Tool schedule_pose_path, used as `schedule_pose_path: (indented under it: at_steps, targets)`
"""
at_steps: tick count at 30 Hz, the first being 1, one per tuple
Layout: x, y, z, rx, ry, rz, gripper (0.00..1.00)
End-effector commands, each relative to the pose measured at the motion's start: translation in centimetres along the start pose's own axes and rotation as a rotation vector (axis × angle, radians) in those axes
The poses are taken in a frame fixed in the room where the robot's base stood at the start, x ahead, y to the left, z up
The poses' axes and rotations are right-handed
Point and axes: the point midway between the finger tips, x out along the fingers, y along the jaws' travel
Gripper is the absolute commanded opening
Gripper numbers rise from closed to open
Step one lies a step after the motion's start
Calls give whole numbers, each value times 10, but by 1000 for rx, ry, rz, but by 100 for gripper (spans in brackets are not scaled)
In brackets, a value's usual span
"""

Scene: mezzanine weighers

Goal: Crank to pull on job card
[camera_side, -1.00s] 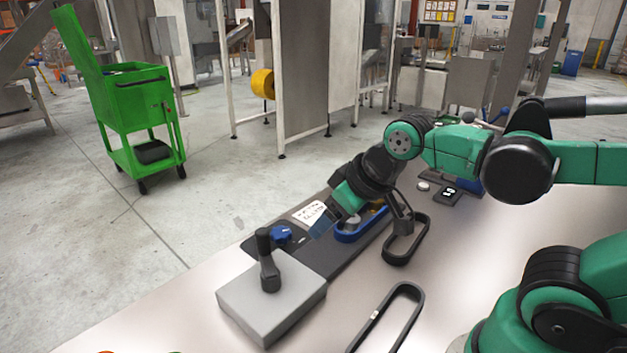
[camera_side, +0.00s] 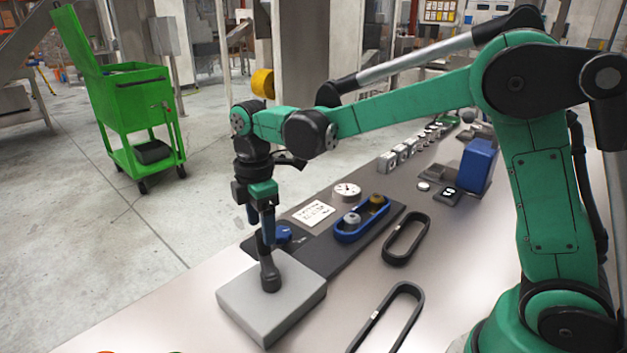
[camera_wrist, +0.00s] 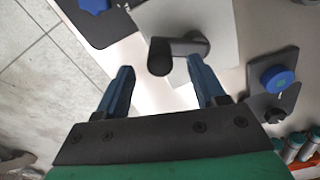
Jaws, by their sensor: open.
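The crank is a dark arm with an upright handle (camera_wrist: 160,58) on a grey block (camera_side: 250,309) at the front of the bench. My gripper (camera_wrist: 160,85) is open, pointing down over the crank. In the wrist view its two blue fingers lie to the left and right of the handle, with the handle end just ahead of the gap between them; I cannot tell if they touch it. In the side view the fingers cover the upper handle.
A blue knob (camera_side: 282,233) sits close behind the crank. Another blue knob (camera_wrist: 278,79) is near the right finger.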

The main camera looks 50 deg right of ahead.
Motion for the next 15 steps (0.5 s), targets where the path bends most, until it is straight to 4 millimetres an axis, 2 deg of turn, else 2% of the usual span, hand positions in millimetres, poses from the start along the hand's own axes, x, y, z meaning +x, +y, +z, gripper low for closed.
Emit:
schedule_pose_path:
  at_steps: [3,7,15]
  targets:
    - [17,0,0,1,1,1,63]
    - [29,0,0,2,2,2,63]
    - [34,0,0,3,3,2,63]
